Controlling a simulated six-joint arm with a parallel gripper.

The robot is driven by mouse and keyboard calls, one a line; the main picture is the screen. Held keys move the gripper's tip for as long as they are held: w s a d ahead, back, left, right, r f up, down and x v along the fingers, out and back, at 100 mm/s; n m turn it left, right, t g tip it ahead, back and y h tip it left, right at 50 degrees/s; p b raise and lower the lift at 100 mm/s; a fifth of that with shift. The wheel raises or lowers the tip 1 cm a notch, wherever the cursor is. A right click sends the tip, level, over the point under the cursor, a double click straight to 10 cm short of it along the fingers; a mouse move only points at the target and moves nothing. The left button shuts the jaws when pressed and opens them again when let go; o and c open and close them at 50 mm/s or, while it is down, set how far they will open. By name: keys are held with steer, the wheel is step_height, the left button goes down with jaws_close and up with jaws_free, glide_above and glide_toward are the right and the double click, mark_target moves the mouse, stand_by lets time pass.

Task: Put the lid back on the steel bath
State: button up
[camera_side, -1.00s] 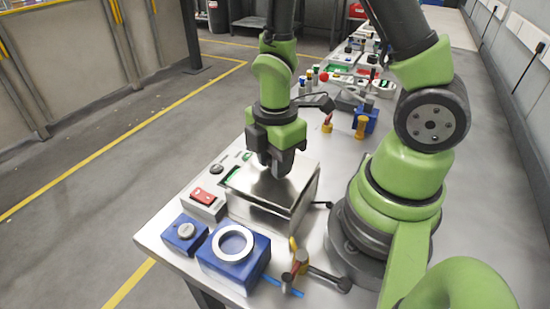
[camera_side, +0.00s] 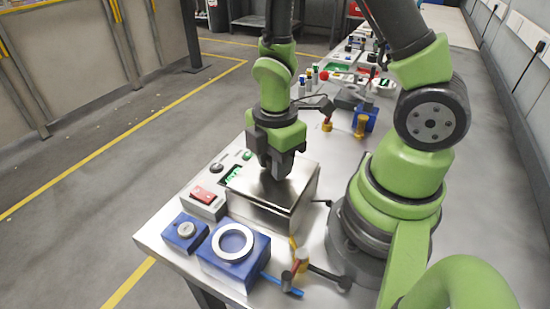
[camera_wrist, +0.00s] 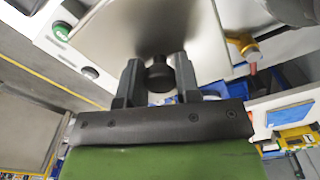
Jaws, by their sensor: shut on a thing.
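The steel bath (camera_side: 262,214) is a shiny box near the front end of the bench. The flat steel lid (camera_side: 300,172) lies on top of it and appears seated level over the opening. My gripper (camera_side: 277,174) is above the middle of the lid, pointing down. In the wrist view my gripper (camera_wrist: 159,80) has its two fingers on either side of the lid's dark round knob (camera_wrist: 160,77), shut on it. The lid's pale flat surface (camera_wrist: 130,32) fills the upper middle of that view. The knob is hidden by the fingers in the side view.
A control box with a red switch (camera_side: 203,195) and a green display stands left of the bath. A blue block with a white ring (camera_side: 234,245) and a blue knob box (camera_side: 185,233) stand in front. A valve with a blue handle (camera_side: 290,276) is at the front right.

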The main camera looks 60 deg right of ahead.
steer(key=shift+f, duration=0.15)
stand_by(0.5)
steer(key=o, duration=1.5)
steer(key=shift+r, duration=3.55)
jaws_close()
